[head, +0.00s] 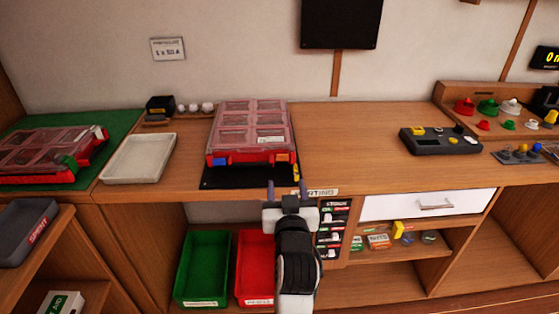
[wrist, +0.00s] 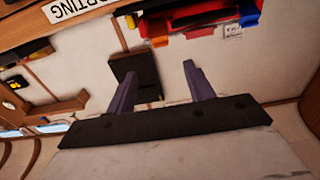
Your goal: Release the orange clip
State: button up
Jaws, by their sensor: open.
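A red case (head: 213,157) with a clear, divided lid stands on the bench at the centre; its lid is down. The orange clip (head: 281,157) is on the right part of its front face. The orange clip also shows in the wrist view (wrist: 160,42), near the upper middle. I cannot tell whether it is latched. My gripper (head: 287,189) is in front of the bench edge, below and nearer than the clip, apart from it. In the wrist view my gripper (wrist: 160,72) has its two fingers spread with nothing between them.
A black mat (head: 235,181) lies under the case's front. A white tray (head: 139,158) and a second red case (head: 50,160) on a green mat are to the left. A black control box (head: 440,140) is to the right. Bare bench lies between it and the central case.

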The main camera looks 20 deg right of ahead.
aim_at(283, 157)
jog(key=p+x, duration=0.3)
jog(key=x, duration=0.7)
jog(key=shift+w+d, duration=0.1)
jog(key=shift+w, duration=0.55)
jog(key=c, duration=1)
jog(key=shift+s+f+b, duration=0.1)
jog(key=shift+f+b, duration=0.4)
jog(key=shift+b, duration=0.75)
jog(key=shift+s+t+b, duration=0.1)
jog(key=shift+t+b, duration=0.4)
jog(key=shift+b, duration=0.35)
jog(key=shift+r, duration=0.15)
